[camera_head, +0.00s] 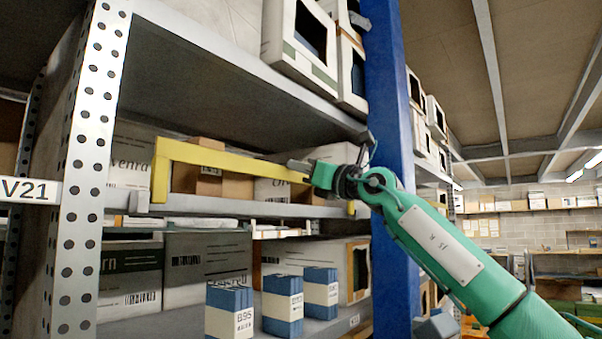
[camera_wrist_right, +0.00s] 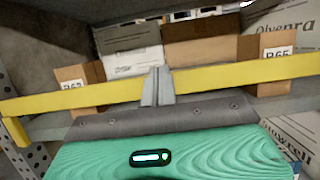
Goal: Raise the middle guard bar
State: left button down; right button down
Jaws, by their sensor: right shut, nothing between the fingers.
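The yellow guard bar (camera_head: 230,161) runs across the front of the middle rack shelf. Its left end bends down to the shelf edge, and its right part passes behind my right gripper. In the right wrist view the bar (camera_wrist_right: 220,80) crosses the whole picture, tilted slightly. My right gripper (camera_head: 293,164) is at the right part of the bar, fingers pointing left. It is shut with nothing between the fingers. In the wrist view the shut fingers (camera_wrist_right: 158,76) overlap the bar; I cannot tell whether they touch it. My left gripper is out of view.
A perforated grey upright (camera_head: 88,160) stands at left and a blue post (camera_head: 389,110) right of the bar. Cardboard boxes (camera_head: 199,180) sit behind the bar. Blue-and-white boxes (camera_head: 283,305) stand on the lower shelf (camera_head: 170,325). The upper shelf edge (camera_head: 230,65) runs above the bar.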

jog(key=shift+r, duration=0.25)
jog(key=shift+a, duration=0.1)
jog(key=shift+w+a+f, duration=0.1)
jog(key=shift+a, duration=0.1)
